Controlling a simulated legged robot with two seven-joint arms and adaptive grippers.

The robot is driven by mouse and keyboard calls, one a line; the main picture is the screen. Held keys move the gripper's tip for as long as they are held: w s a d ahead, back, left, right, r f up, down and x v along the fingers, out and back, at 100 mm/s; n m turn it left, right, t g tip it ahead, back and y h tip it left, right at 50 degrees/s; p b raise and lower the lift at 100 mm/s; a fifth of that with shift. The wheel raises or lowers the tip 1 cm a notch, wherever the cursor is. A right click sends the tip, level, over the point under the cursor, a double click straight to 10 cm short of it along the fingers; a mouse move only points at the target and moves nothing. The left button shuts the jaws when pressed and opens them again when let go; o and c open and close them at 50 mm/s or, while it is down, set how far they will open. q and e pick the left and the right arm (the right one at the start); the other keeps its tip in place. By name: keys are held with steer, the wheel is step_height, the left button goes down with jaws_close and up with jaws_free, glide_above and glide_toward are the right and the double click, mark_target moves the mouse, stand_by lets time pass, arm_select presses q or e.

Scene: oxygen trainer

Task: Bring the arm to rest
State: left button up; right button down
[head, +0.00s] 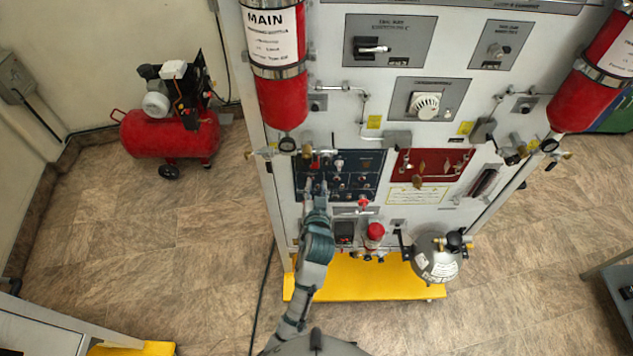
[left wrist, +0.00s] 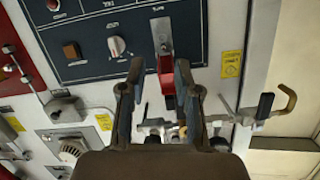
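My left arm reaches up from the bottom of the head view to the dark blue control panel (head: 368,160) on the white trainer. My left gripper (head: 315,184) is in front of the panel's lower left part. In the left wrist view, the left gripper (left wrist: 160,72) has its two fingers apart. A red lever or switch (left wrist: 166,76) below a metal plate shows between the fingers. It seems to lie beyond them, and I cannot tell whether they touch it. The panel (left wrist: 90,70) also shows there, with a white knob (left wrist: 117,46). My right gripper is not in view.
Two red cylinders (head: 280,95) (head: 595,85) hang on the trainer's sides. A silver tank (head: 437,262) stands on its yellow base (head: 365,284). A red compressor (head: 170,135) stands on the floor at left. The floor left of the trainer is mostly free.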

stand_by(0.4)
arm_select(q)
steer(key=s+a+f+m+g+h+b, duration=0.1)
steer(key=s+f+g+b, duration=0.2)
steer(key=f, duration=1.4)
steer(key=s+f+m+g+h+b, duration=0.1)
steer(key=s+f+m+g, duration=0.2)
steer(key=f, duration=1.4)
steer(key=s+a+f+n+g+b, duration=0.15)
steer(key=s+a+f, duration=0.25)
steer(key=s+f, duration=0.55)
steer(key=s+a+f+g+b, duration=0.15)
steer(key=s+a+f, duration=0.4)
steer(key=f, duration=0.75)
steer(key=s+a+f+g, duration=0.1)
steer(key=s+a+f, duration=0.3)
steer(key=s, duration=0.5)
steer(key=s+a+f+n+g+y+b, duration=0.1)
steer(key=s+a+f, duration=0.4)
steer(key=s, duration=0.5)
steer(key=s+a+f+n+g+b, duration=0.1)
steer(key=s+a+f+g, duration=0.2)
steer(key=s, duration=0.7)
step_height(320, 180, down, 2)
steer(key=shift+s+a+f+y, duration=0.2)
steer(key=shift+a+y, duration=0.2)
steer(key=shift+a, duration=0.75)
